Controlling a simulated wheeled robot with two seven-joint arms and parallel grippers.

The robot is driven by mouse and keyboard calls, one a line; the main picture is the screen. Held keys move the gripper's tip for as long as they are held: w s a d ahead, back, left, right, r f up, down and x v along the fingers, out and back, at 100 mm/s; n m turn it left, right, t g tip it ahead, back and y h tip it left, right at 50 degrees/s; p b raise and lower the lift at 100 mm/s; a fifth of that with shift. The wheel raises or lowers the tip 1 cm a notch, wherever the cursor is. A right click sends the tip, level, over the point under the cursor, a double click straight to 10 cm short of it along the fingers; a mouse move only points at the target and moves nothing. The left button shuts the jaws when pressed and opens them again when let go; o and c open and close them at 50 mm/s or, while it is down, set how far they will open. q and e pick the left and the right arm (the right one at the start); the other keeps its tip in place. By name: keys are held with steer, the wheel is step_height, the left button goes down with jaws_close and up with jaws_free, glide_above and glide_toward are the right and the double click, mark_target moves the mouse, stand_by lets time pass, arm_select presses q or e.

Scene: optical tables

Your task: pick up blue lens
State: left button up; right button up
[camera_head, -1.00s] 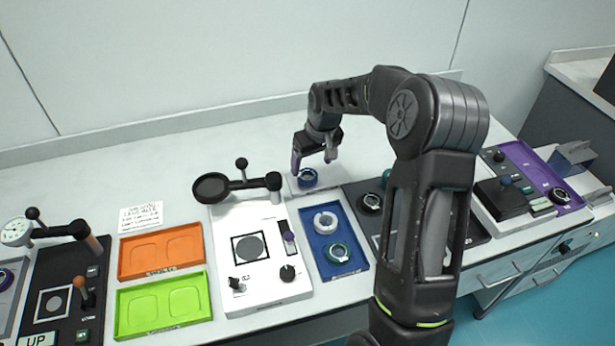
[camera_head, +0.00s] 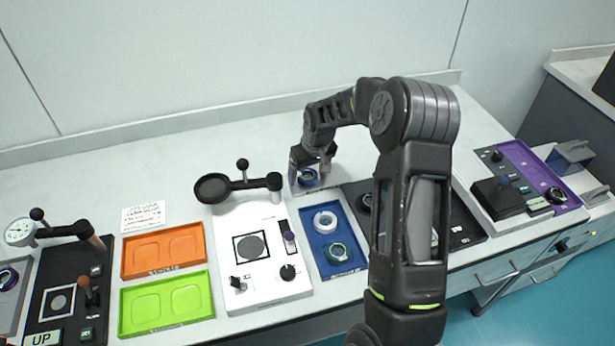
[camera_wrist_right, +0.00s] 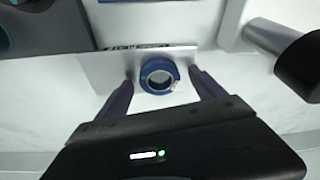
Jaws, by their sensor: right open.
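The blue lens (camera_head: 307,178) is a small ring with a blue rim and a clear centre. It sits on a small pale plate at the back of the table, behind the blue tray. My right gripper (camera_head: 309,172) is low over it. In the right wrist view the blue lens (camera_wrist_right: 158,75) lies between the tips of the two open fingers of my right gripper (camera_wrist_right: 163,82), with a small gap visible at the sides. Whether a finger touches it I cannot tell. My left gripper is not in view.
A blue tray (camera_head: 346,265) with a white ring and a teal ring lies in front. A white device (camera_head: 262,290) with a black swing arm (camera_head: 240,184) stands left of it. Orange (camera_head: 127,262) and green (camera_head: 207,310) trays are further left. A black panel is partly hidden by my arm.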

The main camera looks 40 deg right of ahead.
mark_target(308, 176)
steer(key=c, duration=1.5)
steer(key=shift+r, duration=0.1)
step_height(308, 176, up, 10)
steer(key=b, duration=0.1)
steer(key=shift+b, duration=0.4)
